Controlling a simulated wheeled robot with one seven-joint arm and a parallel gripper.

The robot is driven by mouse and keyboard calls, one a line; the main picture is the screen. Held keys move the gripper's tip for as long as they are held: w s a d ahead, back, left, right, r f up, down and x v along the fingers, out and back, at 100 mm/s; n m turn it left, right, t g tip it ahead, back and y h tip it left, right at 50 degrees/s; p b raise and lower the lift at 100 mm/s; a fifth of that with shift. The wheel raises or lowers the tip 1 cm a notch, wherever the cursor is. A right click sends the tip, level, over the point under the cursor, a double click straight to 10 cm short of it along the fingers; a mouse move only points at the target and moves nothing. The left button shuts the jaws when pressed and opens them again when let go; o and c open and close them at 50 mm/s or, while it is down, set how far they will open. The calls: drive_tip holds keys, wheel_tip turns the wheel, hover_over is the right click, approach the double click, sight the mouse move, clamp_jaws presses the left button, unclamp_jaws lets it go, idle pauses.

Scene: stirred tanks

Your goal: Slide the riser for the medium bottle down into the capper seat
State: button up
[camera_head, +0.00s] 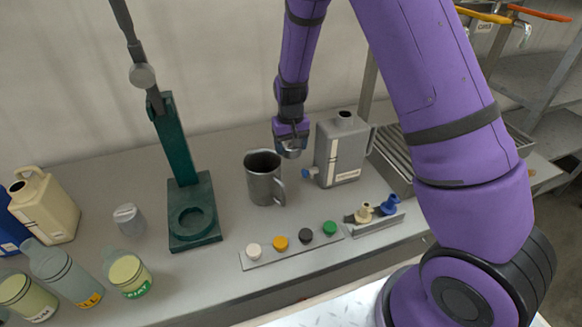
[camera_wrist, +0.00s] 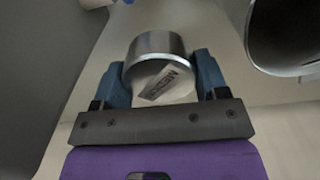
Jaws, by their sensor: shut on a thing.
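The riser (camera_wrist: 157,50) is a short silver metal cylinder with a white label, its lettering tilted and hard to read. My gripper (camera_wrist: 161,70) is shut on it, a blue finger on each side. In the head view my gripper (camera_head: 290,143) points down beside the grey mug, above the bench, with a bit of the riser (camera_head: 292,154) showing under it. The capper (camera_head: 178,150) is a dark green stand with a lever, left of my gripper. Its seat (camera_head: 192,221) is a round recess in the green base and looks empty.
A grey mug (camera_head: 263,182) stands between the capper and my gripper. A grey jug (camera_head: 341,150) stands close on the right. A strip of coloured caps (camera_head: 292,246) lies in front. A grey cylinder (camera_head: 129,220), a cream jug (camera_head: 47,205) and labelled bottles (camera_head: 62,272) stand left.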

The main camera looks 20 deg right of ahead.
sight(291, 174)
drive_tip(key=shift+f, duration=4.4)
drive_tip(key=shift+f, duration=0.1)
drive_tip(key=o, duration=1)
